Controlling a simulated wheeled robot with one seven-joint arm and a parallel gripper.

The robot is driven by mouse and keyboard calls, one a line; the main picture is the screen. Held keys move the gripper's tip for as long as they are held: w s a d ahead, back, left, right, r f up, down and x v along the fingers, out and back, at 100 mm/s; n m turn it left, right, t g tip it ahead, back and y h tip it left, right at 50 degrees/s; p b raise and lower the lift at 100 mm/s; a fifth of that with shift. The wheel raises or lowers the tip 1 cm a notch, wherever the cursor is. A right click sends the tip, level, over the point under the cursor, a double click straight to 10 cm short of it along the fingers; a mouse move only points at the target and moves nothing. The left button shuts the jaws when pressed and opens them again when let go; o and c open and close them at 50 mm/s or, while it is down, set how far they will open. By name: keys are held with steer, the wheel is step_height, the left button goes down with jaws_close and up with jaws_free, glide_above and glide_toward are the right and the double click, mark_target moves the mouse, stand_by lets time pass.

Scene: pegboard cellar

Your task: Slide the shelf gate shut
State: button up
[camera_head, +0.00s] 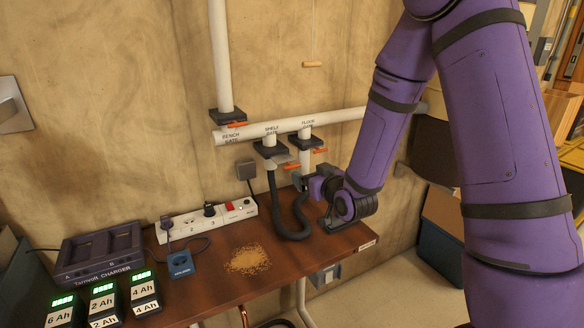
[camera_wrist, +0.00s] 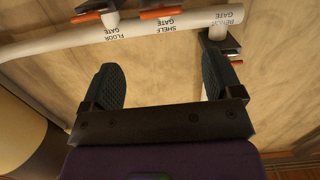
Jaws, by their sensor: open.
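The shelf gate (camera_head: 268,148) is a dark block under the white pipe, below its label. A grey plate sticks out of it toward the front, ending in an orange handle (camera_head: 292,166). In the wrist view, which is upside down, the shelf gate's orange handle (camera_wrist: 161,13) is at the top edge, beyond the fingertips. My gripper (camera_head: 298,181) is just below and in front of the handle, apart from it as far as I can see. In the wrist view its two dark fingers (camera_wrist: 163,82) are wide apart with nothing between them.
The floor gate (camera_head: 306,146) is close on the right, with its own orange handle. The bench gate (camera_head: 227,115) is further left. A black hose (camera_head: 276,205) hangs from the shelf gate. A power strip (camera_head: 208,220), charger (camera_head: 101,252) and sawdust pile (camera_head: 248,260) are on the bench.

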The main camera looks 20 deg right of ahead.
mark_target(293, 167)
steer(key=shift+t, duration=0.7)
steer(key=w, duration=0.3)
steer(key=w+a+f, duration=0.1)
steer(key=w, duration=0.3)
steer(key=w+a+f, duration=0.1)
steer(key=w, duration=0.2)
steer(key=shift+w+a+f, duration=0.15)
steer(key=shift+w+f, duration=0.1)
steer(key=c, duration=1.3)
steer(key=w, duration=0.2)
steer(key=w+a, duration=0.1)
steer(key=w, duration=0.1)
steer(key=shift+w, duration=0.4)
steer(key=shift+w+r, duration=0.1)
steer(key=shift+w, duration=0.3)
steer(key=o, duration=1.3)
steer(key=shift+w+a, duration=0.1)
